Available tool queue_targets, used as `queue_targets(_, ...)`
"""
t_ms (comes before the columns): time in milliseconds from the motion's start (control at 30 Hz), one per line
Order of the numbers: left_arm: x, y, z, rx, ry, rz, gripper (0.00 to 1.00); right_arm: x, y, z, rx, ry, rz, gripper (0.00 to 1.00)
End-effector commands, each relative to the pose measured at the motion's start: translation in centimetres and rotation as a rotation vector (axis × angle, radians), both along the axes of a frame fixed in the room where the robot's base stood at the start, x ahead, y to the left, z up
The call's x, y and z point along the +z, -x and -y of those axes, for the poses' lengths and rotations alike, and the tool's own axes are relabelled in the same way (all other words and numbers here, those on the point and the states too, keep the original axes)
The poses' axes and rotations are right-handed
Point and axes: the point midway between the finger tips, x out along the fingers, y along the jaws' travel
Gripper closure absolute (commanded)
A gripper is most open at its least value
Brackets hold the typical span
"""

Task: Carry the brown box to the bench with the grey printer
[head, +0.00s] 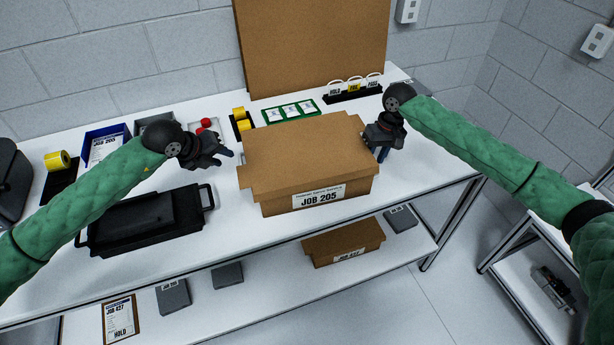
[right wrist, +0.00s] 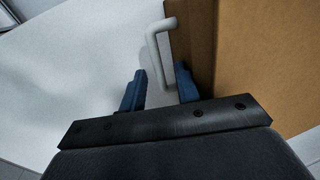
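The brown box (head: 305,160), labelled JOB 205, stands upright on the white bench (head: 245,235) in the middle of the head view. My left gripper (head: 229,158) is open and empty, just off the box's left side. My right gripper (head: 382,153) is at the box's right side. In the right wrist view its blue fingers (right wrist: 160,92) are apart, with a pale handle (right wrist: 155,45) on the box (right wrist: 270,60) just ahead of the gap. One finger is close to the box wall; I cannot tell if it touches. No grey printer is clearly identifiable.
A black case (head: 150,218) lies left of the box. Yellow rolls, a blue bin (head: 105,145) and a green card tray (head: 291,112) stand behind. A smaller brown box (head: 342,243) sits on the lower shelf. Another bench (head: 520,275) is at right, across clear floor.

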Motion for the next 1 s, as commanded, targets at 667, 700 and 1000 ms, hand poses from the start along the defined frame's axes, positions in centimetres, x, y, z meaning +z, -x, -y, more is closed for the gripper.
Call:
queue_targets(667,0.0,0.0,0.0,0.000,0.000,0.000,0.68,10.0,-0.5,1.9,-0.001,0.000,0.000,0.68)
queue_targets(700,0.0,0.0,0.0,0.000,0.000,0.000,0.68,10.1,-0.5,2.0,-0.001,0.000,0.000,0.68)
queue_targets(1000,0.0,0.0,0.0,0.000,0.000,0.000,0.68,10.2,-0.6,2.0,-0.001,0.000,0.000,0.68)
